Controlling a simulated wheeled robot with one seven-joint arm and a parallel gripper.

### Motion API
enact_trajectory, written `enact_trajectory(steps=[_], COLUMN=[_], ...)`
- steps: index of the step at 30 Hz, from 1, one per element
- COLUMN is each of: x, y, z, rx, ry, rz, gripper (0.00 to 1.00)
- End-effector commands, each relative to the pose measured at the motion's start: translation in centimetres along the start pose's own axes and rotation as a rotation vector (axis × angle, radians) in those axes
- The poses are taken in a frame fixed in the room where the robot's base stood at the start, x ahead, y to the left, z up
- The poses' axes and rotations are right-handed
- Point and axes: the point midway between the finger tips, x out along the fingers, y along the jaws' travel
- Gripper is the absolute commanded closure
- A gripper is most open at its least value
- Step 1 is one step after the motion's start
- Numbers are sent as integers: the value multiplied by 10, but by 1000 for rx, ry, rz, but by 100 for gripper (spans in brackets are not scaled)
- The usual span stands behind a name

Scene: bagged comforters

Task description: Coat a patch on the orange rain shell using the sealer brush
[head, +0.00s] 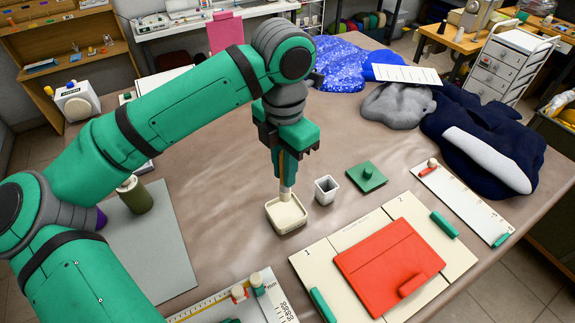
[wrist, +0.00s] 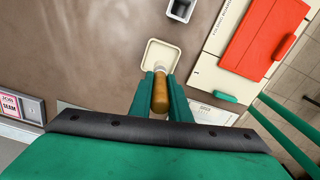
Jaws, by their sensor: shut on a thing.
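My gripper (head: 288,155) is shut on the sealer brush (wrist: 160,93), whose wooden handle shows between the fingers in the wrist view. In the head view the brush points down, with its lower end at a square cream tray (head: 287,224). The bristles are hidden, and I cannot tell whether they touch the tray's bottom. The orange rain shell (head: 390,266) lies flat, as a folded panel, on a cream board (head: 320,262) marked 1 and 2, to the right of the tray. An orange bar-like piece (head: 412,285) sits on its lower right part.
A small grey cup (head: 326,189) and a green square block (head: 366,177) stand right of the tray. Green clips (head: 445,224) sit on the board. A dark green bottle (head: 135,195) stands at left. Bagged and dark fabrics (head: 485,140) fill the back right.

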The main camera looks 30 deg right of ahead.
Motion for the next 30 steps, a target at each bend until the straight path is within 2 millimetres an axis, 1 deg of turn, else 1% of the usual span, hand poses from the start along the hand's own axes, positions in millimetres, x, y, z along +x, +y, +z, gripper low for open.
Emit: enact_trajectory(steps=[9,15,21,30], x=[31,46,52,53], y=[-2,-1,-1,-1], z=[2,2,2,2], rx=[4,4,4,4], ry=[0,0,0,0], rz=[-2,-1,0,0], gripper=[100,100,100,100])
